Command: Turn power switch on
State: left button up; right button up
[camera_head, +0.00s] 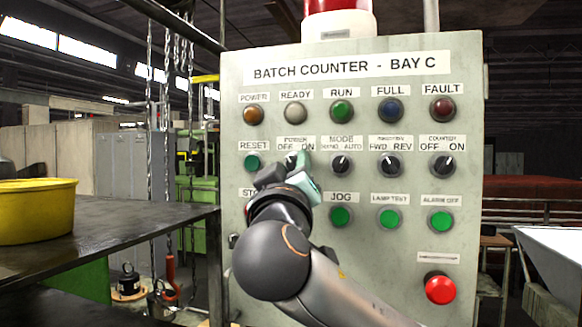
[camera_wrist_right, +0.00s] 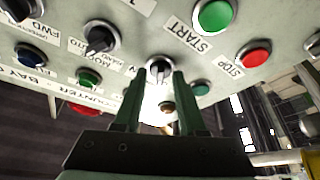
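The POWER OFF/ON switch (camera_head: 290,158) is a black knob in the second row of the grey panel, mostly hidden behind my right gripper in the head view. My right gripper (camera_head: 303,172) is at the panel, just in front of this switch. In the right wrist view, the switch knob (camera_wrist_right: 158,68) shows between the tips of the two open green fingers (camera_wrist_right: 157,78). I cannot tell whether the fingers touch it, or which way its pointer is turned. The amber POWER lamp (camera_head: 253,114) looks dull. My left gripper is not in view.
The MODE knob (camera_head: 341,164) is just right of the gripper and the green RESET button (camera_head: 252,162) just left. A red mushroom button (camera_head: 439,288) is at lower right. A dark table (camera_head: 130,238) with a yellow bin (camera_head: 38,212) stands at left.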

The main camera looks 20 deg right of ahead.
grip_shut()
